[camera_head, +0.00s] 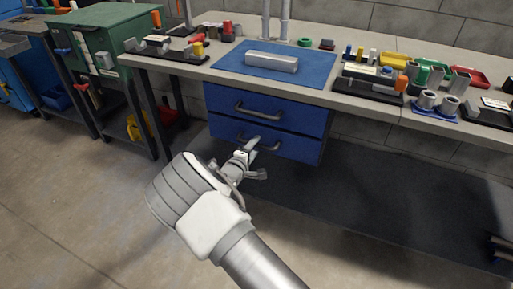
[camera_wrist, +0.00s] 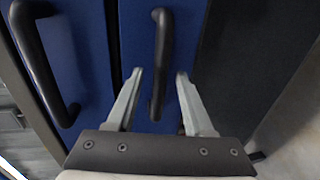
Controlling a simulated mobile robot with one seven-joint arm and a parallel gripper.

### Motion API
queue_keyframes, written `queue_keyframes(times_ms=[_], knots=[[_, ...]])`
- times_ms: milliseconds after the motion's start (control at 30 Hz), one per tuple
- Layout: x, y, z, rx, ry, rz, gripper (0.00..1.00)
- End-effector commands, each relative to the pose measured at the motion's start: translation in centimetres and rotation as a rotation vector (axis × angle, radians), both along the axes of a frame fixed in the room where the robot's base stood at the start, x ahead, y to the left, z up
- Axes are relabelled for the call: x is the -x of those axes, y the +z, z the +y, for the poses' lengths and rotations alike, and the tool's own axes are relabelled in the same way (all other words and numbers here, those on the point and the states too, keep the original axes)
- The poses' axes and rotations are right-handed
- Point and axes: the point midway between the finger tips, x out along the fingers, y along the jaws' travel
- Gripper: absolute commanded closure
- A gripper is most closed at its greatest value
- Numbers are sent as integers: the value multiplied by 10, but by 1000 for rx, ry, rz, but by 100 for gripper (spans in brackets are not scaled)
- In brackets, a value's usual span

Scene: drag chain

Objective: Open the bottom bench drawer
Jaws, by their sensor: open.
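The blue bench drawer unit has two drawers under the worktop, a top drawer (camera_head: 290,116) and a bottom drawer (camera_head: 295,147). Both fronts look shut. The bottom drawer's dark bar handle (camera_wrist: 160,62) is upright in the wrist view; my arm partly hides it in the head view. My gripper (camera_head: 259,158) is at the bottom drawer front. In the wrist view its open fingers (camera_wrist: 160,76) are on either side of that handle, with gaps visible on both sides. The top drawer's handle (camera_wrist: 40,65) is to the left there.
The workbench top (camera_head: 225,77) holds a blue mat (camera_head: 225,60) with a grey block (camera_head: 272,62) and several small parts and trays. A green cabinet (camera_head: 105,40) stands at the left. The floor (camera_head: 80,200) in front of the drawers is clear apart from my arm.

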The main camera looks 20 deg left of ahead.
Motion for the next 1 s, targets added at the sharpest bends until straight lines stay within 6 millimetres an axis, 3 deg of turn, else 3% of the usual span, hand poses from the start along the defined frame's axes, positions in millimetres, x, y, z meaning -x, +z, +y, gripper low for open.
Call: queue_keyframes(times_ms=[200, 467, 500, 800, 1000], knots=[[-17, -4, -1, -1, 0, -1, 48], [-19, -3, -2, 0, 0, 0, 48], [-19, -3, -2, 0, 0, 0, 50], [-18, -3, -2, 0, 0, -1, 100], [-18, -3, -2, 0, 0, -1, 100]])
